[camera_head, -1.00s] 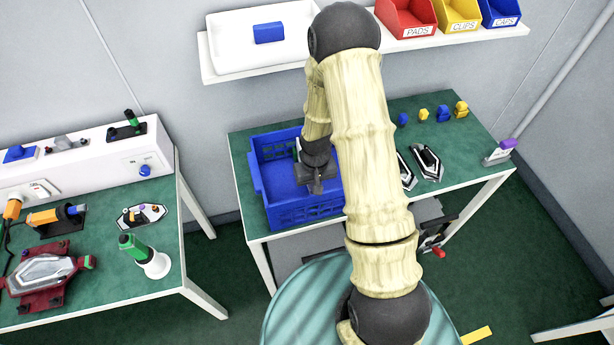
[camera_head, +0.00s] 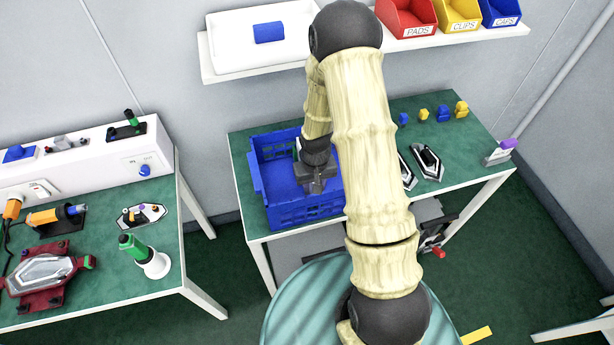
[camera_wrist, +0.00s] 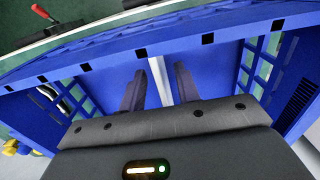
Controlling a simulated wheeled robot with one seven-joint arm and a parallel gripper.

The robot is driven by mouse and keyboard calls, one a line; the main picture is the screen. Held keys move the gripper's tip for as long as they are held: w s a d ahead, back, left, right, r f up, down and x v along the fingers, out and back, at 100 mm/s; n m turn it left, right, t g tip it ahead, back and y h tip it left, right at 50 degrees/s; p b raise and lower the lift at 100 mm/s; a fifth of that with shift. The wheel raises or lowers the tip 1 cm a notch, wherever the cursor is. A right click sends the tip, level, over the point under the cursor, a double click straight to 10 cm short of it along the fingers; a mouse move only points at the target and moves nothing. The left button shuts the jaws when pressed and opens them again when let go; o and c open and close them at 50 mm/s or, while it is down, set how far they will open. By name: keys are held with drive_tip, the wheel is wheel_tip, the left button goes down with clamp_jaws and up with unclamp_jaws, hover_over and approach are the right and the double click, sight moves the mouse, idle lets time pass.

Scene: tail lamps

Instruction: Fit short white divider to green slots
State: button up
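My gripper (camera_head: 316,186) points down into the blue crate (camera_head: 307,214) on the right table. In the wrist view its two dark fingers (camera_wrist: 160,88) stand apart, one on each side of a thin white strip (camera_wrist: 159,80), which looks like the edge of the short white divider. Strips of blue show between the fingers and the strip, so the gripper looks open around it. In the head view a small white and green patch (camera_head: 297,148) shows beside my wrist, inside the crate. The green slots cannot be made out clearly; my arm and gripper cover part of the crate.
Two dark-framed lamp parts (camera_head: 428,162) lie right of the crate, partly behind my arm. Small blue and yellow pieces (camera_head: 443,113) stand at the table's back. A shelf above holds a white tray (camera_head: 225,60) and red, yellow and blue bins. The left table (camera_head: 95,285) carries fixtures.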

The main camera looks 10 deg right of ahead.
wheel_tip(320, 180, up, 17)
drive_tip(key=b, duration=0.1)
idle(0.4)
idle(0.5)
drive_tip(key=s+r+t, duration=0.2)
drive_tip(key=s+r, duration=0.2)
drive_tip(key=s, duration=0.7)
drive_tip(key=shift+s+t, duration=0.15)
drive_tip(key=shift+t, duration=0.15)
drive_tip(key=shift+s+r, duration=0.1)
